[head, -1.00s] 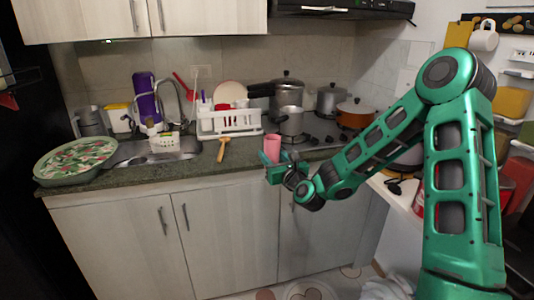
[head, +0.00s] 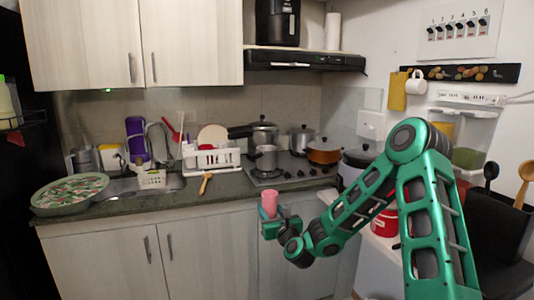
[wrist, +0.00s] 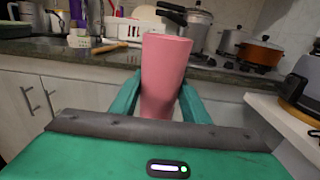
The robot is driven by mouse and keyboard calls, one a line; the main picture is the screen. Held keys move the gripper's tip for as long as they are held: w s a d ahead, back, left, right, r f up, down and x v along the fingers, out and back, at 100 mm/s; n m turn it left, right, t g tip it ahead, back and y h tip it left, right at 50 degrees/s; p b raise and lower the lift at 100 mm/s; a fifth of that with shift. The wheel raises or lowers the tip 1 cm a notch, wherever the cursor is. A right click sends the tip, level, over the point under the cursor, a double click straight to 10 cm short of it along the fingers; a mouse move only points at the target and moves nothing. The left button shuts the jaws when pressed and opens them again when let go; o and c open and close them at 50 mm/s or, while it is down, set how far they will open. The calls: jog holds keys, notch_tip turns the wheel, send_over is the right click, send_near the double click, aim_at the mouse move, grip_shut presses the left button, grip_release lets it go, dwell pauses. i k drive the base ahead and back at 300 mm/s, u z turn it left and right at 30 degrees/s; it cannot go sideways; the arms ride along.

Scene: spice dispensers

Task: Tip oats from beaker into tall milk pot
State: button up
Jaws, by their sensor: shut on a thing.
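My gripper (head: 270,217) is shut on a pink beaker (head: 270,201), held upright in front of the counter edge. In the wrist view the beaker (wrist: 165,75) stands between the two green fingers (wrist: 158,102); its contents are hidden. A tall silver pot (head: 264,158) with a side handle stands on the front left of the hob, beyond and above the beaker. It seems to be the milk pot; I cannot see inside it. In the wrist view the beaker seems to hide most of it.
A pressure cooker (head: 262,134), a lidded silver pot (head: 301,138) and an orange pot (head: 323,151) crowd the hob. A wooden mallet (head: 205,183) lies on the counter (head: 150,200) beside the white dish rack (head: 211,159). A range hood (head: 305,60) hangs above. A red container (head: 385,222) is at right.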

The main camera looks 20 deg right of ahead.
aim_at(266, 156)
jog(key=k, duration=1.05)
jog(key=u, duration=0.45)
jog(key=i, duration=1.7)
jog(key=z, duration=0.5)
